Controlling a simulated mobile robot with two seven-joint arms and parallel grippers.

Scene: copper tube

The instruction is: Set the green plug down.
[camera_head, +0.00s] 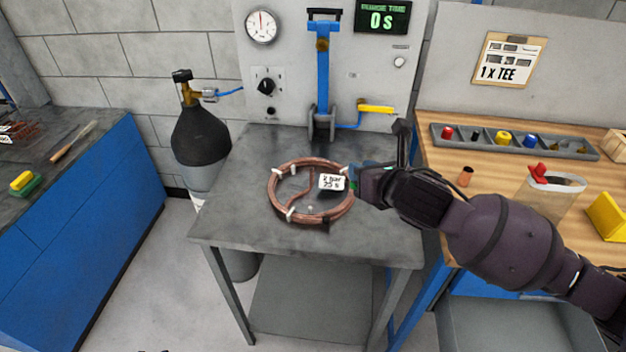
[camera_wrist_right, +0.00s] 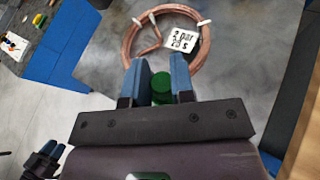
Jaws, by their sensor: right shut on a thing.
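My right gripper (camera_wrist_right: 160,85) is shut on the green plug (camera_wrist_right: 161,88), which shows between its two blue fingers in the right wrist view. In the head view the right gripper (camera_head: 358,178) is at the right side of the copper tube coil (camera_head: 275,200), over the grey table (camera_head: 240,210). The plug is mostly hidden by the gripper there. The coil lies on the table, tied with white bands, with a white tag (camera_head: 332,182) on it. The coil also shows beyond the fingers in the right wrist view (camera_wrist_right: 133,38).
A panel with gauge (camera_head: 262,26), blue lever (camera_head: 322,70) and yellow handle (camera_head: 376,109) stands behind the table. A grey tray (camera_head: 480,142) with coloured plugs and a clear container (camera_head: 555,190) sit on the wooden bench at right. The table's front left is clear.

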